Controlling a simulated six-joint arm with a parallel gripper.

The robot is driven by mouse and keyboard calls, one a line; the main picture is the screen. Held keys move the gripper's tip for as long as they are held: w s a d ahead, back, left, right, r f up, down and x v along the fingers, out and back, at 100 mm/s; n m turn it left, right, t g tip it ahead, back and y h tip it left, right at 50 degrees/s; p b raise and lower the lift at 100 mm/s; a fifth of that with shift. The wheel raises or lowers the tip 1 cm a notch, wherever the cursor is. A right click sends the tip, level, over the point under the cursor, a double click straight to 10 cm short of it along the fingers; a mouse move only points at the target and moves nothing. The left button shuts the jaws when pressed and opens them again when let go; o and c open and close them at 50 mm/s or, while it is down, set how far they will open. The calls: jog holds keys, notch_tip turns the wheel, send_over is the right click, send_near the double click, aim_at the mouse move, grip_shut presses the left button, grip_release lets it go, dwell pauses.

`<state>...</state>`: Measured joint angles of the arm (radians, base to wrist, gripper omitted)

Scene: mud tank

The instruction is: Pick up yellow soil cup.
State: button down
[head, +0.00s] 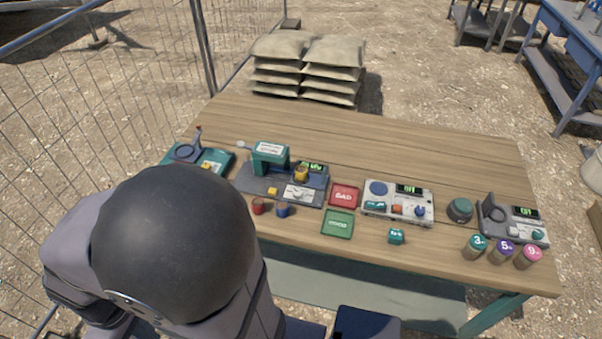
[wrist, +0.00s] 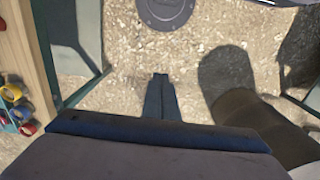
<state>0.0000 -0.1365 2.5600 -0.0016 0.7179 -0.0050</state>
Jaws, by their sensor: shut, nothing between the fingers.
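A small yellow cup (head: 301,174) stands on the dark grey device with a green-lit display, left of centre on the wooden table. A round yellow shape at the far left edge of the wrist view (wrist: 11,92) looks like the same cup. My gripper (wrist: 160,77) is shut and empty, with its fingers together over bare gravel, well to the side of the table and apart from the cup. In the head view my own dark arm link fills the front left, and the gripper cannot be seen there.
A red cup (head: 258,206) and a blue cup (head: 282,210) stand in front of the device. A red tray (head: 345,196), a green tray (head: 338,223) and a white panel (head: 398,203) lie to its right. Several numbered canisters (head: 502,252) stand at the front right. The back of the table is clear.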

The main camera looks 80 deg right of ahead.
jog(key=c, duration=2.4)
grip_release()
jog(key=shift+c, duration=0.2)
jog(key=o, duration=1.3)
jog(key=shift+c, duration=0.2)
